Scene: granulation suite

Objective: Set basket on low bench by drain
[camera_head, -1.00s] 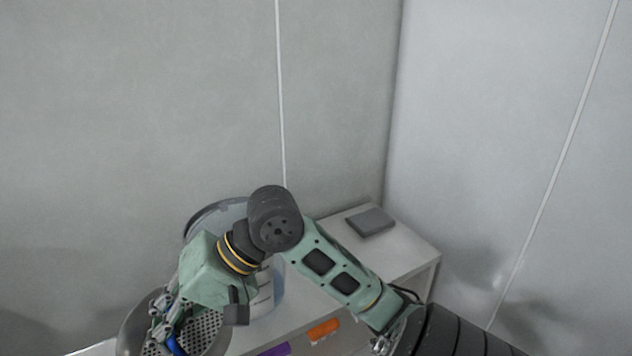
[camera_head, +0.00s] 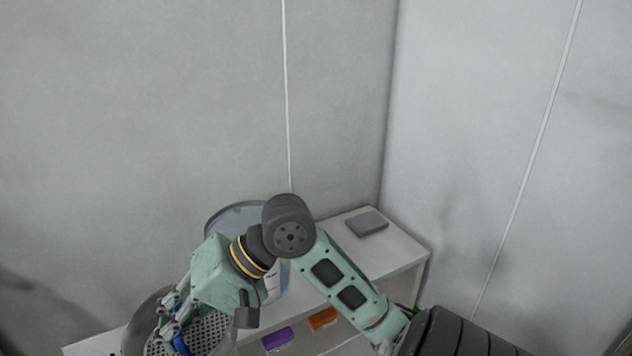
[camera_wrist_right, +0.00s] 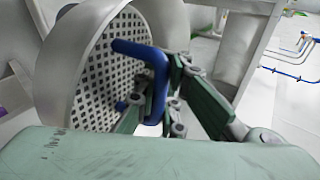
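The basket (camera_head: 217,331) is a round grey metal bowl with a perforated bottom and a blue handle. It shows at the lower left of the head view, cut by the lower edge. In the right wrist view the basket (camera_wrist_right: 62,62) is tilted, with its blue handle (camera_wrist_right: 158,84) between the fingers of my right gripper (camera_wrist_right: 168,105). The fingers are closed around the handle. In the head view my right gripper (camera_head: 172,318) is at the basket's left inner side. My left gripper is not in view. I cannot make out a drain.
A pale bench (camera_head: 392,243) stands against the wall, with a flat grey block (camera_head: 367,223) at its far right. A clear round container (camera_head: 222,217) stands on it behind my arm. A purple bin (camera_head: 279,340) and orange bin (camera_head: 322,319) sit below the top.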

